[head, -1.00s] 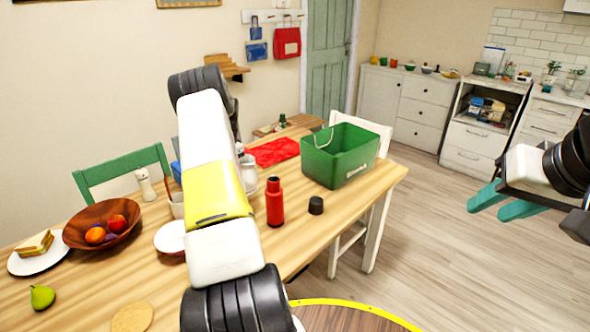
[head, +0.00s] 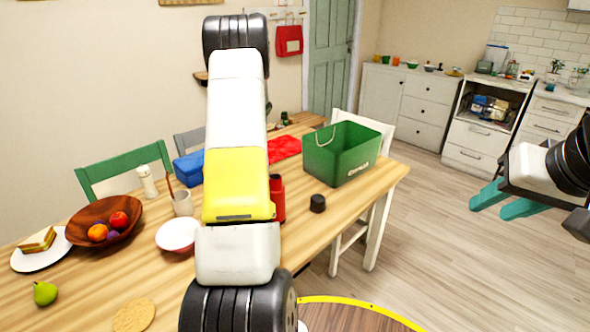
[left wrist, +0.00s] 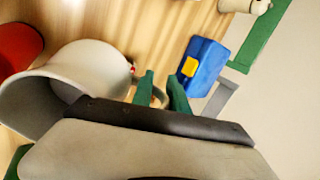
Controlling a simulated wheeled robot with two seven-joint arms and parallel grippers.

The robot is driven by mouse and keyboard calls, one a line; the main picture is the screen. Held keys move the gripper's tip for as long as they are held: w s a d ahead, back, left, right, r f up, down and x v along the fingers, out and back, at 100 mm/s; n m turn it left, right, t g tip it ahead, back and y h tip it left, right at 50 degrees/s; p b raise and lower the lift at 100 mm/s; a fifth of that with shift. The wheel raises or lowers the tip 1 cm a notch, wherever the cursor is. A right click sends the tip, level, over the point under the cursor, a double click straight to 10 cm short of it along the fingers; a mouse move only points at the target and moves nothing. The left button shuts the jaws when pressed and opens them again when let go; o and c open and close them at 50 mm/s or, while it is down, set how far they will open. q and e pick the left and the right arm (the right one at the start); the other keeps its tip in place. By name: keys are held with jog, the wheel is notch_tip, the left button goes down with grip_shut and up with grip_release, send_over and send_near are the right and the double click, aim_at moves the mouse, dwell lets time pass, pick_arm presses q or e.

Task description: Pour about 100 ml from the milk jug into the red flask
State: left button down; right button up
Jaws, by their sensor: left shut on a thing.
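The red flask (head: 277,200) stands upright on the wooden table, partly covered by my left arm in the head view. The milk jug is hidden behind that arm there. In the left wrist view the pale grey-white jug (left wrist: 95,65) fills the left side, its wide mouth towards the left edge. My left gripper (left wrist: 161,88) has its green fingers shut on the jug's handle. I cannot tell whether the jug is clear of the table, and no milk shows. My right gripper (head: 498,203) is open and empty, out over the floor at the right.
A black cap (head: 317,203) stands right of the flask, with a green crate (head: 345,155) behind. A white bowl (head: 177,234), a cup (head: 182,203), a fruit bowl (head: 85,222) and a blue box (head: 189,167) stand to the left. The table's front right is clear.

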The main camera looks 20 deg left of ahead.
pick_arm(q)
jog(key=d+r+y, duration=0.2)
jog(key=r, duration=0.1)
jog(key=shift+s+d+r+t, duration=0.15)
jog(key=shift+t, duration=0.15)
jog(key=shift+s+d+r+t+y, duration=0.15)
jog(key=shift+d+r+t+y, duration=0.1)
jog(key=shift+r+y, duration=0.6)
jog(key=shift+s+d+r+t+y, duration=0.15)
jog(key=shift+d+r+y, duration=0.1)
jog(key=shift+r+y, duration=0.6)
jog(key=shift+d+r+y+b, duration=0.15)
jog(key=shift+d+r+y, duration=0.1)
jog(key=shift+r+y, duration=0.25)
jog(key=shift+d+r+y+b, duration=0.2)
jog(key=shift+r+y, duration=0.1)
jog(key=shift+r, duration=0.3)
jog(key=shift+s+d+r+t+y+b, duration=0.1)
jog(key=shift+d+r+t+y+b, duration=0.1)
jog(key=shift+d+r+y+b, duration=0.25)
jog(key=shift+s+d+r+t+y+b, duration=0.1)
jog(key=shift+r+t+y+b, duration=0.1)
jog(key=shift+r+y+b, duration=0.4)
dwell(1.4)
jog(key=shift+r+b, duration=0.1)
jog(key=shift+b, duration=0.4)
dwell(0.3)
